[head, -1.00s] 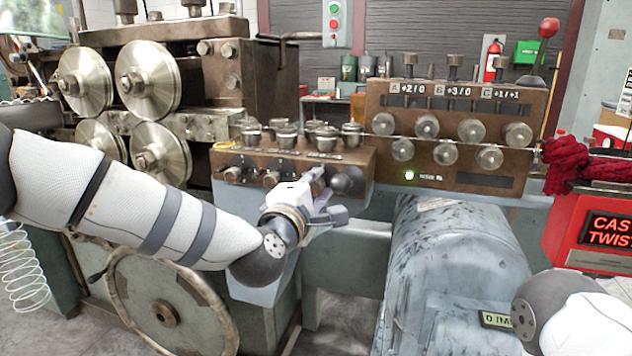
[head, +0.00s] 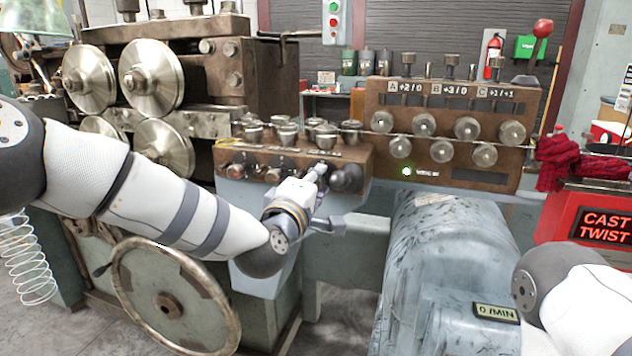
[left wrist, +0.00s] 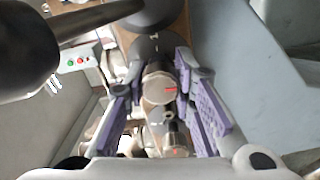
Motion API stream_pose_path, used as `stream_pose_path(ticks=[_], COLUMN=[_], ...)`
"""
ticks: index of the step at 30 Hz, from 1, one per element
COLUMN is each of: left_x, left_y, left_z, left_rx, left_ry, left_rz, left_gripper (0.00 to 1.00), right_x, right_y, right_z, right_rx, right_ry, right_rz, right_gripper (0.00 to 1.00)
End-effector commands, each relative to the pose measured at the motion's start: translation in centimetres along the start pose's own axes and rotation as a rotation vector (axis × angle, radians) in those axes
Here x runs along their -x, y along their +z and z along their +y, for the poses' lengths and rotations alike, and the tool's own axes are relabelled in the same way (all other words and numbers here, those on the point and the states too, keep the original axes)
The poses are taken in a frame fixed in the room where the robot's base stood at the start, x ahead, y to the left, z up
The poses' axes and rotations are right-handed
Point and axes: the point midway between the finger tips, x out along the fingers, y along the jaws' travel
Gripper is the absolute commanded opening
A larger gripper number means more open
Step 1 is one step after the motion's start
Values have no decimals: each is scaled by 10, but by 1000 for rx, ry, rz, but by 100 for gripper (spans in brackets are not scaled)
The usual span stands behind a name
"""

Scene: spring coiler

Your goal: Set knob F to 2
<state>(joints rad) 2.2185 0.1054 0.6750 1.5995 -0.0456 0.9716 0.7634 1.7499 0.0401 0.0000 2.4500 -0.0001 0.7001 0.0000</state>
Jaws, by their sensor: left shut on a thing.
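A brown control box (head: 220,154) carries a row of knobs on its front face, with several capped posts on top. My left gripper (head: 322,184) is at the right part of this front face. My right gripper is out of view; only part of my right arm shows at the lower right.
A dark ball handle (head: 347,179) sits just right of the gripper. Left are metal rollers (head: 152,77) and a handwheel (head: 168,306). A brown panel (head: 450,105) with round dials and a lit green lamp stands behind a blue-grey motor housing (head: 450,245).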

Motion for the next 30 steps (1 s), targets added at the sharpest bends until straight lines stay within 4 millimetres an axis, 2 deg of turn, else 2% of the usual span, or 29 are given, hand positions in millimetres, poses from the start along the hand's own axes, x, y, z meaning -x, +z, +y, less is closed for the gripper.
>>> stream_pose_path(ticks=[5, 6, 7, 17, 20, 27, 30], left_x=[0, 0, 0, 3, 18, 83, 103], left_y=[0, 0, 0, 0, -1, 0, 0], left_z=[-1, -1, -1, 0, 0, 0, 0], left_rx=[1, 1, 1, 1, 2, 3, 1], left_ry=[-1, -1, -1, 0, -1, -2, -1], left_rz=[1, 1, 1, 1, 0, 0, 0], left_gripper=[0, 28, 33, 33, 33, 33, 33], right_x=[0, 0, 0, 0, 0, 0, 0], right_y=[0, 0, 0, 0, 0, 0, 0], right_z=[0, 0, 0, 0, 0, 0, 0], right_rx=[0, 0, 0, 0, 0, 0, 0], right_ry=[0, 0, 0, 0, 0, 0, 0], right_rz=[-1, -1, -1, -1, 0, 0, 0], right_gripper=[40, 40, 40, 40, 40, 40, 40])
